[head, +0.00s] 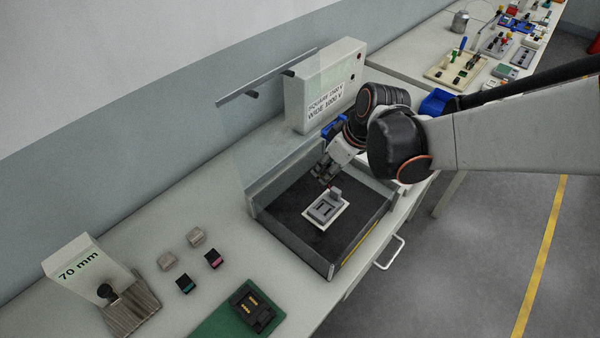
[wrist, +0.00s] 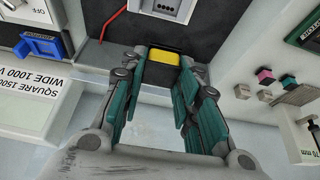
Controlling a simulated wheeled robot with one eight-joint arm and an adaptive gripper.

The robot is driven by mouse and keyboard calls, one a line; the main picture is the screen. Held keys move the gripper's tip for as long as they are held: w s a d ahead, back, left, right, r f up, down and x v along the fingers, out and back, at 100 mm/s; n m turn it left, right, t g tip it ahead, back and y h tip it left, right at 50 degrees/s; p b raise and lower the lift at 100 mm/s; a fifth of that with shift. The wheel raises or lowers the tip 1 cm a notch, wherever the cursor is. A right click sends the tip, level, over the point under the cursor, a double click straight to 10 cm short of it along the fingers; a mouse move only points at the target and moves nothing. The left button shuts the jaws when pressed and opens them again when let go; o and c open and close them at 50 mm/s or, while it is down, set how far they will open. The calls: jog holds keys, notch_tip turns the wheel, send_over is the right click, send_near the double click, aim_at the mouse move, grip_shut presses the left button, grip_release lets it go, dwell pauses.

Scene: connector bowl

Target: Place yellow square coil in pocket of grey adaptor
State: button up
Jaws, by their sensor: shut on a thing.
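The yellow square coil (wrist: 166,71) sits between the fingertips of my gripper (wrist: 165,77) in the wrist view. The gripper is shut on it. In the head view my gripper (head: 325,173) hangs over the dark-floored, walled box, and the coil cannot be made out there. The grey adaptor (head: 322,211) lies on a white plate inside the box, just below and in front of the gripper. Part of it shows at the top edge of the wrist view (wrist: 176,6), apart from the coil. Its pocket is hard to make out.
A clear screen (head: 285,130) stands along the box's back side. A white labelled unit (head: 325,85) is behind it. Small blocks (head: 196,237), a green board (head: 215,320) and a 70 mm stand (head: 80,262) lie left on the bench.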

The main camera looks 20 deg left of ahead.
notch_tip(320, 180, down, 14)
jog(key=b, duration=0.8)
jog(key=shift+w+r+b, duration=0.1)
jog(key=shift+w+b, duration=0.05)
jog(key=shift+b, duration=0.2)
jog(key=shift+r, duration=0.15)
jog(key=o, duration=0.6)
jog(key=shift+f, duration=0.2)
jog(key=shift+o, duration=0.9)
jog(key=shift+r, duration=0.15)
